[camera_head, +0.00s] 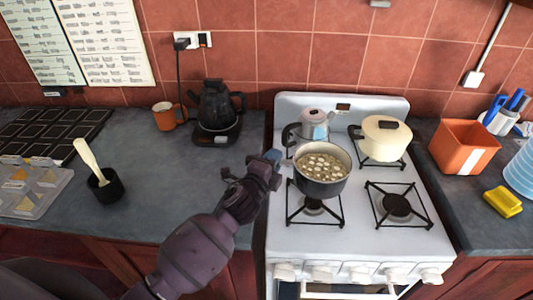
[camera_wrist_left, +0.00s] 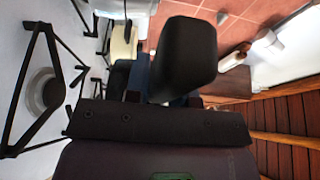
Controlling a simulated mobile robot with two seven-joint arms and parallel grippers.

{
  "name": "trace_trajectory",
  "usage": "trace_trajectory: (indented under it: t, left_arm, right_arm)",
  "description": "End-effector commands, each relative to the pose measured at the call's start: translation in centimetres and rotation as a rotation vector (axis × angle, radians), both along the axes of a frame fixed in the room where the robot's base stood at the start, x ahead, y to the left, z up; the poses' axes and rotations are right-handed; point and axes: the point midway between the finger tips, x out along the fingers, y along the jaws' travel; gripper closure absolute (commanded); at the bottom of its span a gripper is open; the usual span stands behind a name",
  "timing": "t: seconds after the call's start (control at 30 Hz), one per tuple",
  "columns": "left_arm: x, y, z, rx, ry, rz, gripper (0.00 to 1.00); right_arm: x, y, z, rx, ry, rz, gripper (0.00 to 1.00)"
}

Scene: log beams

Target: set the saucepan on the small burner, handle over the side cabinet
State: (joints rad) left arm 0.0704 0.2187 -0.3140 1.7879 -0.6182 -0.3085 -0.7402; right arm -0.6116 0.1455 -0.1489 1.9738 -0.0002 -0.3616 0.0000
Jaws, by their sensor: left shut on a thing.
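The dark grey saucepan (camera_head: 321,183), full of pale round pieces in a brownish liquid, is over the left side of the white stove (camera_head: 355,246). My left gripper (camera_head: 274,166) is shut on its handle (camera_head: 286,162), which points left toward the counter. The pan overlaps the rear of the front left burner (camera_head: 314,207) in the head view; I cannot tell whether it touches the grate. The front right burner (camera_head: 397,206) is bare and looks larger. The left wrist view shows my dark gripper (camera_wrist_left: 183,60) and a bare burner (camera_wrist_left: 42,92). My right gripper is out of view.
A grey kettle (camera_head: 314,123) stands close behind the pan on the back left burner. A cream lidded pot (camera_head: 384,138) is on the back right burner. The left counter (camera_head: 150,205) has free room near the stove. An orange bin (camera_head: 462,146) stands right.

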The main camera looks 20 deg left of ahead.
Motion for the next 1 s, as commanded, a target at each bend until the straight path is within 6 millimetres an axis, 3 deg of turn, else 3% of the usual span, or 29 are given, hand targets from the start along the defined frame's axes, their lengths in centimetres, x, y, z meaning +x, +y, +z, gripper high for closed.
trace_trajectory:
  t: [0.57, 1.0]
  left_arm:
    - [-0.1, -0.1, 0.4, -0.004, -0.001, -0.007, 1.0]
    - [-0.1, -0.1, -2.5, -0.005, 0.001, -0.006, 1.0]
  right_arm:
    - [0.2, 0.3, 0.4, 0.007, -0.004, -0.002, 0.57]
    - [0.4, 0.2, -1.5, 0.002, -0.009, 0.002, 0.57]
